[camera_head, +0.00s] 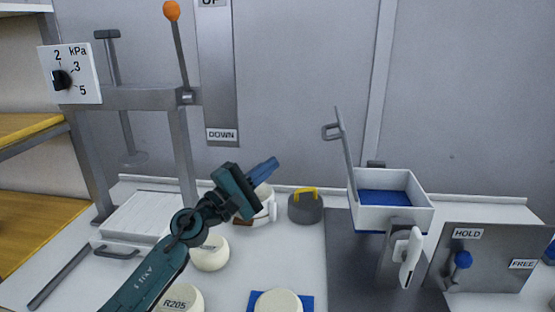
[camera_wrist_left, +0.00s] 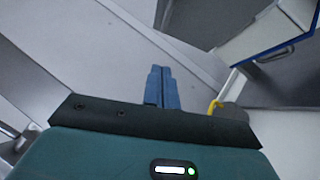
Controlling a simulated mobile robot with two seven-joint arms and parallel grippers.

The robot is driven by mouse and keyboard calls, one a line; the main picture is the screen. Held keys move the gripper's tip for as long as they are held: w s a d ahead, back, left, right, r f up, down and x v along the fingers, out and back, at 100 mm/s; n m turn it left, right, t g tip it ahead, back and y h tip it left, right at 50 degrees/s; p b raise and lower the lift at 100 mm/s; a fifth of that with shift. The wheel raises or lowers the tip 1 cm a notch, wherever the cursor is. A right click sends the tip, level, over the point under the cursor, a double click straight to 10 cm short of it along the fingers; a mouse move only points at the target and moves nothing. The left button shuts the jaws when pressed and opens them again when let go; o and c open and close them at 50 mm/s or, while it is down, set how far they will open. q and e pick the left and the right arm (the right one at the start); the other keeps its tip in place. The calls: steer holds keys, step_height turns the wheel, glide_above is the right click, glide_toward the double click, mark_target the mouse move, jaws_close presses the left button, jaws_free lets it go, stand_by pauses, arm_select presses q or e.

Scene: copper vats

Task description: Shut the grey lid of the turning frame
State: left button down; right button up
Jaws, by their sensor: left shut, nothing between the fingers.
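The turning frame's white box (camera_head: 392,216) with a blue inside stands right of centre in the head view. Its grey lid (camera_head: 345,150) stands open, nearly upright at the box's left edge, with a small loop handle (camera_head: 330,131) facing left. The box also shows in the left wrist view (camera_wrist_left: 265,38) at the top right, with a blue edge. My left gripper (camera_head: 270,165) has its blue fingers shut and empty, left of the lid and apart from it. The fingers also show in the left wrist view (camera_wrist_left: 162,85). My right gripper is not in view.
A grey weight with a yellow handle (camera_head: 306,208) and a white pot (camera_head: 263,205) stand below my left gripper. A HOLD/FREE panel (camera_head: 490,255) with a blue knob is at the right. A lever press (camera_head: 140,98) stands at the left. Round cream pieces (camera_head: 210,253) lie in front.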

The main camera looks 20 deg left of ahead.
arm_select(q)
steer(key=w+d+r+p, duration=0.4)
steer(key=w+d, duration=0.2)
steer(key=w, duration=0.1)
steer(key=shift+w+d+p, duration=0.15)
steer(key=shift+d+p, duration=0.2)
steer(key=shift+p, duration=0.05)
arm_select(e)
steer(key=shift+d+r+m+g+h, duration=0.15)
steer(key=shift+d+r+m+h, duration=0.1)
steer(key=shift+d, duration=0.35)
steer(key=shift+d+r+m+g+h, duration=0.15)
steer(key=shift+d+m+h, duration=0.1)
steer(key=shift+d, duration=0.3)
arm_select(q)
steer(key=shift+r, duration=0.15)
